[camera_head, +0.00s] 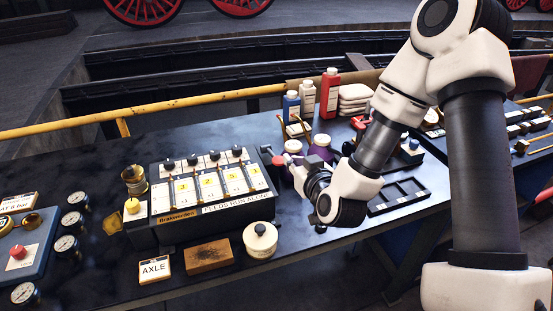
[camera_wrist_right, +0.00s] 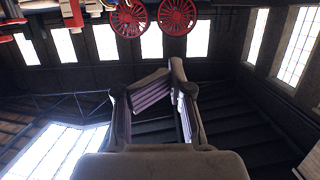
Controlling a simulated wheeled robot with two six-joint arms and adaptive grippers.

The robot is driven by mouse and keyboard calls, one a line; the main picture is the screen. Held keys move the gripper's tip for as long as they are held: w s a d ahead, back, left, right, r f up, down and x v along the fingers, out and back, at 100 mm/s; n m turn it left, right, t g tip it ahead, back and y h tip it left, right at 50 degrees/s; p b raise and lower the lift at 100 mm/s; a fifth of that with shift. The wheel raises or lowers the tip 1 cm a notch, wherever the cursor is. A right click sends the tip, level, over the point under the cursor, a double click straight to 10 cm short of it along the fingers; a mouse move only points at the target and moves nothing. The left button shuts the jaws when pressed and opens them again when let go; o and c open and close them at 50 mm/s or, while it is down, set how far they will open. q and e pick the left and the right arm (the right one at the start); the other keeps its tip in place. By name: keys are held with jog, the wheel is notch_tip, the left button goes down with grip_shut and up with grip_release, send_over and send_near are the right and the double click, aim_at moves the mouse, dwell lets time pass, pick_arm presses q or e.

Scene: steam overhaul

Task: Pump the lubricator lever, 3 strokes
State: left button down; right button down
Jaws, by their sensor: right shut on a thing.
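The lubricator (camera_head: 212,192) is a dark box with a row of numbered feed windows and black knobs on top, standing in the middle of the bench. Its lever, with a dark red knob (camera_head: 278,160), is at the box's right side. My right gripper (camera_head: 285,164) reaches in from the right and is shut at the lever's end. The wrist and fingers hide much of the lever, so its exact angle is unclear. In the right wrist view the gripper fingers (camera_wrist_right: 172,72) come together, and the lever cannot be made out between them. My left gripper is not in view.
An oil pot (camera_head: 260,240), a wooden block (camera_head: 208,256) and an AXLE card (camera_head: 155,268) lie before the box. Gauges (camera_head: 67,245) are at left. Red (camera_head: 328,93) and blue bottles stand behind my gripper. A dark compartment tray (camera_head: 398,196) lies right of it.

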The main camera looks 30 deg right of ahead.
jog(key=shift+w+d, duration=0.1)
jog(key=shift+d, duration=0.1)
jog(key=w+d+f+p, duration=0.2)
jog(key=w+f+p, duration=0.2)
jog(key=w, duration=0.5)
notch_tip(320, 180, down, 2)
jog(key=shift+w+f, duration=0.15)
jog(key=shift+f, duration=0.05)
jog(key=f+t+b, duration=0.1)
jog(key=f+b, duration=0.1)
jog(key=b, duration=0.1)
jog(key=s+f+t+b, duration=0.1)
jog(key=b, duration=0.3)
jog(key=f+t+b, duration=0.1)
jog(key=f+b, duration=0.1)
jog(key=b, duration=0.2)
jog(key=shift+s+a+f, duration=0.2)
jog(key=shift+s+f, duration=0.15)
